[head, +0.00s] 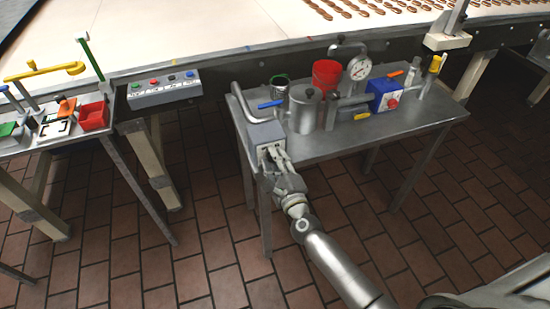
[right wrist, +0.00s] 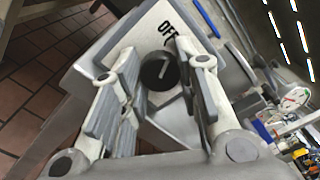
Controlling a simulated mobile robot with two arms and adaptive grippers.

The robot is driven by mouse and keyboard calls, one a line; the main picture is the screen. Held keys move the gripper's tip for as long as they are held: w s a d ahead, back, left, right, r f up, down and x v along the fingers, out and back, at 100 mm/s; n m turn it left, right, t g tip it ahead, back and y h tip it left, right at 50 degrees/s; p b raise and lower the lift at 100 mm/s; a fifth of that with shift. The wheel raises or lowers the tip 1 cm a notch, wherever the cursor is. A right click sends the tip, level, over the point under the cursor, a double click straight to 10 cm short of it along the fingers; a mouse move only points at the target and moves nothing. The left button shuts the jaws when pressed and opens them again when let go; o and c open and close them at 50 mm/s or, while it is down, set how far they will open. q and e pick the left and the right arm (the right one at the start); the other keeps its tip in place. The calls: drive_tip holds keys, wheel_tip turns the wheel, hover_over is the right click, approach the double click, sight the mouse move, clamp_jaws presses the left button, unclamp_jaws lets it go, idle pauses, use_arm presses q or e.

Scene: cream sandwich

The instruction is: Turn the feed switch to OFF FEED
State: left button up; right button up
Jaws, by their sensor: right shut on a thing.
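The feed switch is a round black knob (right wrist: 157,70) with a light pointer mark, on the pale face of a grey box. The letters OFF (right wrist: 176,40) show just beyond it in the right wrist view; the rest of the lettering is hidden. The box (head: 264,133) stands at the left end of the metal side table. My right gripper (head: 274,160) is at the front of this box, its two fingers on either side of the knob and shut on it. Which label the pointer meets is unclear. My left gripper is not in view.
The metal table (head: 340,148) also carries a steel pot (head: 305,110), a red cup (head: 326,76), a gauge (head: 359,68) and a blue valve block (head: 384,94). A button panel (head: 165,88) is on the conveyor edge. The tiled floor in front is clear.

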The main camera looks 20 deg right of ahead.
drive_tip(key=shift+n, duration=0.9)
drive_tip(key=shift+p, duration=0.3)
drive_tip(key=o, duration=1)
drive_tip(key=shift+o, duration=0.2)
drive_tip(key=s, duration=1.2)
drive_tip(key=shift+d, duration=0.2)
drive_tip(key=shift+f, duration=0.15)
